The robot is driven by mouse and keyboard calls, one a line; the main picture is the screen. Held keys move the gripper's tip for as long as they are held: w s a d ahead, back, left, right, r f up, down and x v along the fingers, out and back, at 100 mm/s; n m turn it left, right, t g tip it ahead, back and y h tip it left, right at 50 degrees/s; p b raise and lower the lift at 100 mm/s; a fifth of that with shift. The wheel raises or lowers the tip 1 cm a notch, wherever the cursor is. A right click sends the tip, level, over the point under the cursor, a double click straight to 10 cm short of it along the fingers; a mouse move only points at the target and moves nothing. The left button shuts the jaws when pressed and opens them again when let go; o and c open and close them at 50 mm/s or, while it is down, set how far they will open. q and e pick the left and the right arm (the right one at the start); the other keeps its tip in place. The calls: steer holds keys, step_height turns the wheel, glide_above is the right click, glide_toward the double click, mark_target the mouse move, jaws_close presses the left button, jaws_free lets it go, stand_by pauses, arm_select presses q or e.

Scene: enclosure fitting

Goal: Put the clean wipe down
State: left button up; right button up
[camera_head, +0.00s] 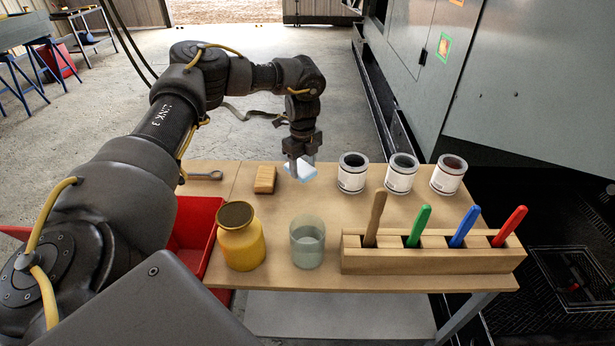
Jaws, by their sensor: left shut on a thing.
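The clean wipe (305,171) is a small pale blue-white piece near the back of the wooden table (330,193). My left gripper (300,168) points down over the table and is shut on the wipe. The fingers hide part of the wipe, and I cannot tell whether it touches the tabletop. My right gripper is not in view.
A wooden block (265,180) lies left of the wipe, and several open tins (401,176) stand to its right. A yellow jar (241,240), a glass of liquid (307,244) and a wooden rack (430,260) with coloured handles stand in front. A red bin (195,220) is at left.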

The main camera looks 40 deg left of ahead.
mark_target(308, 167)
arm_select(q)
steer(key=shift+w+d+f, duration=0.3)
steer(key=shift+w+f, duration=0.3)
steer(key=shift+f, duration=0.3)
steer(key=shift+w+f, duration=0.15)
steer(key=shift+f, duration=1.65)
steer(key=o, duration=0.9)
step_height(308, 167, up, 12)
steer(key=shift+d+r, duration=0.1)
steer(key=shift+r, duration=0.05)
